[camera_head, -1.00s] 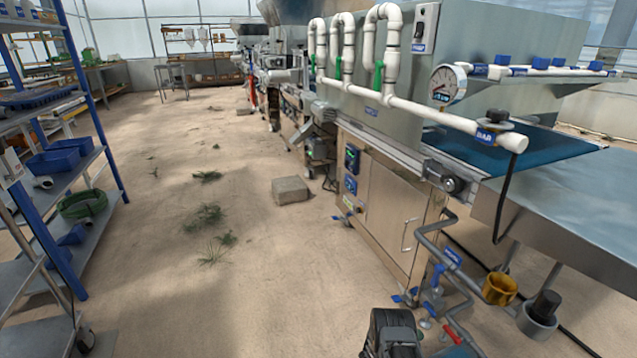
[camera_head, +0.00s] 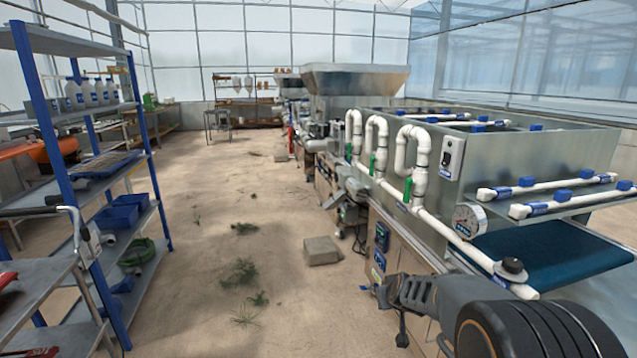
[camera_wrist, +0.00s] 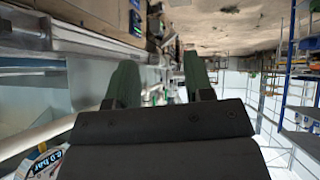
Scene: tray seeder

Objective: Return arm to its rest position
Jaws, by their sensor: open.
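My arm reaches in from the lower right corner of the head view, its dark rounded links in front of the seeder machine (camera_head: 530,140). My gripper (camera_wrist: 160,62) shows in the wrist view as two dark greenish fingers with a clear gap between them. It is open and holds nothing. In the head view the end of the arm lies just left of the white pipe's lower end. The wrist picture is upside down, with the floor at the top. Whether the arm touches the machine cannot be told.
A round gauge (camera_head: 468,221), white pipes (camera_head: 421,180) and a blue belt (camera_head: 550,250) are close to the arm. A concrete block (camera_head: 322,250) lies on the floor. A blue-framed shelf (camera_head: 48,110) stands at left. The aisle between is mostly clear, with some weeds.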

